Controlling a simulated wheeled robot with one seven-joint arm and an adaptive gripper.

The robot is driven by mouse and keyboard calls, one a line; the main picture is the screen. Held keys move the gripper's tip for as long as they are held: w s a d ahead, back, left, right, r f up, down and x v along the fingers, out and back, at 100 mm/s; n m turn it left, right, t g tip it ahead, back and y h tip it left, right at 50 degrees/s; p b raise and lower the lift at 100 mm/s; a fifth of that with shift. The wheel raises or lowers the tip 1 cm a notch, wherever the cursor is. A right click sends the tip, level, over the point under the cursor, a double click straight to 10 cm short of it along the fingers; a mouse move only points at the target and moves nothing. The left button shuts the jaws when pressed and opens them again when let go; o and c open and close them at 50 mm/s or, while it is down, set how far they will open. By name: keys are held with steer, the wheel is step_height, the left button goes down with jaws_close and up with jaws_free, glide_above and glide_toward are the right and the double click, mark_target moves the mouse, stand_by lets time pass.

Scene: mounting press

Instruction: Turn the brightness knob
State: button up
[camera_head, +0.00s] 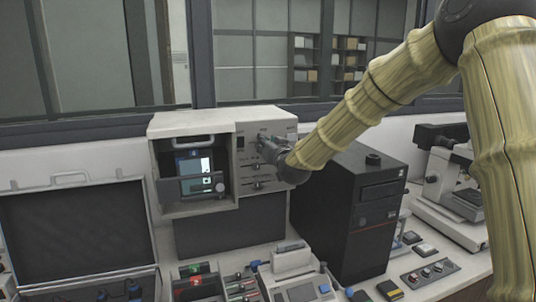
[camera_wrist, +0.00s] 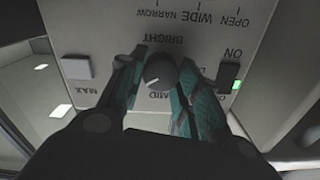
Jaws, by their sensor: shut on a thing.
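The brightness knob (camera_wrist: 158,70) is a dark round knob with a white pointer mark, below the upside-down word BRIGHT in the wrist view. MID and MAX labels are partly visible near it. My gripper (camera_wrist: 161,64) has its teal fingers on either side of the knob, shut on it. In the head view my gripper (camera_head: 272,151) reaches the control panel (camera_head: 241,185) of the pale grey machine (camera_head: 190,124) and hides the knob.
A black computer tower (camera_head: 340,215) stands right of the machine, below my arm. An open dark case (camera_head: 85,232) lies left. Small items crowd the bench front.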

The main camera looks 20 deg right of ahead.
steer(key=shift+d+m+b, duration=0.15)
steer(key=shift+m+b, duration=1.7)
steer(key=shift+m, duration=0.45)
steer(key=o, duration=1)
steer(key=shift+o, duration=0.2)
steer(key=s, duration=1.2)
steer(key=shift+d, duration=0.25)
